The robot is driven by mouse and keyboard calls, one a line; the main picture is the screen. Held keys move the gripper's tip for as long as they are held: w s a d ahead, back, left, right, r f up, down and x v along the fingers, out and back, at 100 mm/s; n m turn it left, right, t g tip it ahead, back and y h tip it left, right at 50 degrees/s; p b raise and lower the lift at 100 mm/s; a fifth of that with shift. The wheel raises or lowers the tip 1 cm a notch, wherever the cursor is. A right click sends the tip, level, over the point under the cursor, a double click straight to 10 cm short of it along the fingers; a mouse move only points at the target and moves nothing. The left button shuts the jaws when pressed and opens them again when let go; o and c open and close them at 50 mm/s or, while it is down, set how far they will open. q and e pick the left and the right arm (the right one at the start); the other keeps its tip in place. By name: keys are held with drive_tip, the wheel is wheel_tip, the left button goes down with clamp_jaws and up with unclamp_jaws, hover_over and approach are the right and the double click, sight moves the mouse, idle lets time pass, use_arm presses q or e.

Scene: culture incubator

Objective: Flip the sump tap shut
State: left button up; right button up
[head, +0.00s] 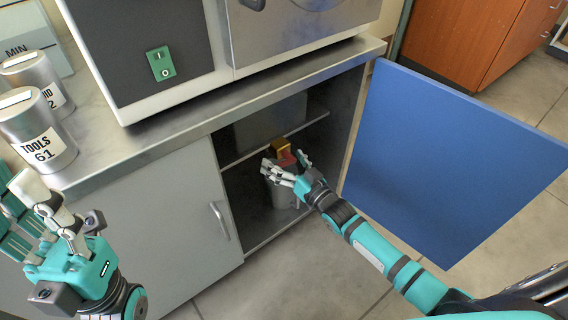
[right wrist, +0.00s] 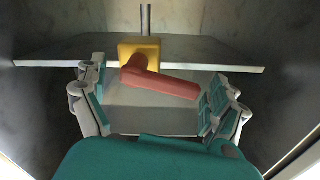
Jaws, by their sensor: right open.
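The sump tap has a yellow body (right wrist: 138,48) on a vertical metal pipe, and a red lever (right wrist: 165,84). In the right wrist view the lever points right and slightly down, its free end close to the right-hand finger; whether they touch I cannot tell. In the head view the yellow body (head: 281,145) and red lever (head: 288,159) show inside the open cabinet. My right gripper (head: 283,173) is open at the tap, with the lever between its fingers in the wrist view (right wrist: 158,100). My left gripper (head: 32,218) is open and empty at the far left.
A blue door (head: 450,150) stands open right of the cabinet. A grey container (head: 284,194) stands under the tap. A shelf edge (right wrist: 60,63) runs behind the tap. The closed grey door (head: 150,205) is left. Labelled canisters (head: 35,135) stand on the counter beside the incubator (head: 150,30).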

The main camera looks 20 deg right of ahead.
drive_tip(key=shift+w+a, duration=0.1)
drive_tip(key=shift+w, duration=0.05)
drive_tip(key=shift+c, duration=0.3)
drive_tip(key=c, duration=1.1)
drive_tip(key=shift+n+p, duration=0.65)
drive_tip(key=shift+n, duration=0.05)
drive_tip(key=shift+f+n, duration=0.35)
drive_tip(key=shift+n, duration=0.55)
drive_tip(key=o, duration=1.2)
drive_tip(key=shift+c, duration=0.2)
